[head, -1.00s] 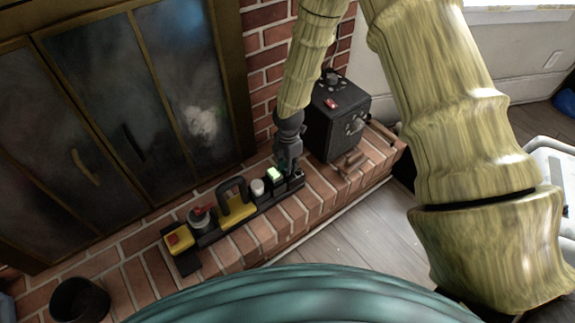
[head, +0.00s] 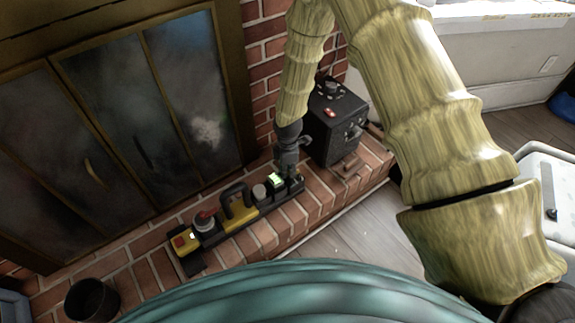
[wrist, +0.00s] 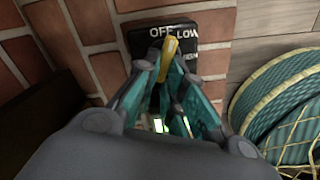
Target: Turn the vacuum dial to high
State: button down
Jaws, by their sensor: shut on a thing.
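The vacuum dial shows in the wrist view as a yellow knob (wrist: 169,47) on a black panel (wrist: 205,24) with white lettering. OFF is readable at the top left of the panel and LOW to its right. A further label lower right is mostly hidden by my finger. The knob's tip points up, between OFF and LOW. My gripper (wrist: 165,68) is shut on the knob, with a teal-padded finger on each side. In the head view my gripper (head: 287,168) reaches down to the right end of the black strip of devices, hiding the dial there.
The black strip on the brick hearth (head: 262,235) also carries a yellow handle (head: 238,208), a red-topped knob (head: 204,218) and a yellow box (head: 184,241). A black stove-like box (head: 336,120) stands just right of my gripper. A dark bucket (head: 91,300) is lower left.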

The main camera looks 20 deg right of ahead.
jog(key=m+p, duration=0.1)
jog(key=m, duration=0.1)
jog(key=m+p, duration=0.1)
jog(key=shift+w+d+r+m+p, duration=0.1)
jog(key=shift+w+r+m+p, duration=0.1)
jog(key=shift+w+m+p, duration=0.15)
jog(key=m+p, duration=0.1)
jog(key=m, duration=0.1)
jog(key=m+p, duration=0.1)
jog(key=shift+w+d+m, duration=0.15)
jog(key=shift+w+m, duration=0.05)
jog(key=shift+m, duration=0.15)
jog(key=m, duration=0.1)
jog(key=m+p, duration=0.1)
jog(key=m, duration=0.1)
jog(key=m+p, duration=0.1)
jog(key=m, duration=0.1)
jog(key=shift+w+d+f, duration=0.15)
jog(key=shift+w+d, duration=0.05)
jog(key=shift+d, duration=0.1)
jog(key=shift+m+p, duration=0.3)
jog(key=shift+m, duration=0.1)
jog(key=c, duration=1.5)
grip_release()
notch_tip(320, 180, up, 12)
jog(key=shift+f, duration=0.1)
